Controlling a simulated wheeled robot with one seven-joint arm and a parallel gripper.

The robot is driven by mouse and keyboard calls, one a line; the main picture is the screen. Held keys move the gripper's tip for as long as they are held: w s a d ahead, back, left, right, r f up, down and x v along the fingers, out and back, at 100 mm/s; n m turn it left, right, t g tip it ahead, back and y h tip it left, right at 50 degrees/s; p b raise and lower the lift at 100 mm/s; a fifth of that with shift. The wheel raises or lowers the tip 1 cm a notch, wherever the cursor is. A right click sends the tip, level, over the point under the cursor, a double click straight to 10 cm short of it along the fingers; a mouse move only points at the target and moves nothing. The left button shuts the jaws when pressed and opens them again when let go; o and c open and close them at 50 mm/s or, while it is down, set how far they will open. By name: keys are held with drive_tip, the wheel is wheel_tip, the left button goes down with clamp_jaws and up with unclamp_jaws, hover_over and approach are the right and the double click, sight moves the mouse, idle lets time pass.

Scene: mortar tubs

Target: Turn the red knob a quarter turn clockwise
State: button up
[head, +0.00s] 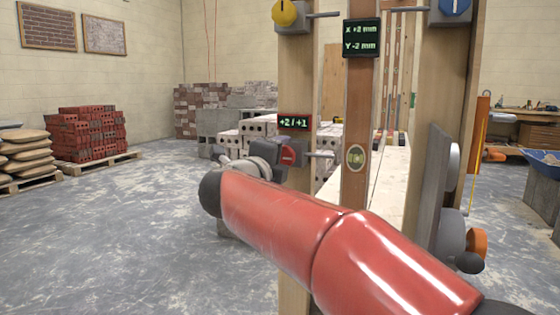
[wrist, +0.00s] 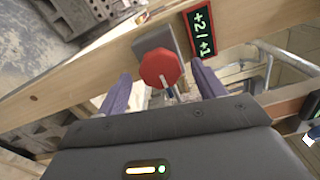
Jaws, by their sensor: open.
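The red knob (head: 288,155) has a white bar that looks level in the head view. It is mounted on a grey block on a wooden post, just below a small display (head: 294,121) reading +2 / +1. In the wrist view the red knob (wrist: 160,67) looks many-sided and lies between the two purple-grey fingers of my gripper (wrist: 160,72). The fingers are spread, with visible gaps on both sides of the knob. I cannot tell how far the fingertips reach along its depth. In the head view my red arm hides most of the gripper.
A yellow knob (head: 285,12) is above on the same post, and a blue knob (head: 456,7) is on the right post. A green-lit display (head: 361,38) hangs on the middle board. An orange knob (head: 477,243) is low at right. The floor at left is open.

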drive_tip(key=v, duration=0.7)
drive_tip(key=shift+s, duration=0.15)
wheel_tip(320, 180, up, 5)
drive_tip(key=d+n+t+y+p, duration=0.2)
drive_tip(key=n+t+y, duration=0.1)
drive_tip(key=n+y, duration=0.4)
drive_tip(key=s+d+f+n+g+p, duration=0.2)
drive_tip(key=s+d+f+n+g, duration=0.5)
drive_tip(key=s+f, duration=0.6)
drive_tip(key=s+d+f+n+g+p, duration=0.2)
drive_tip(key=s+d+f+n+g, duration=0.5)
drive_tip(key=s+d+f+n, duration=0.3)
wheel_tip(320, 180, down, 4)
drive_tip(key=s+d, duration=0.2)
drive_tip(key=shift+s+d+f+h, duration=0.2)
drive_tip(key=shift+s+h, duration=0.2)
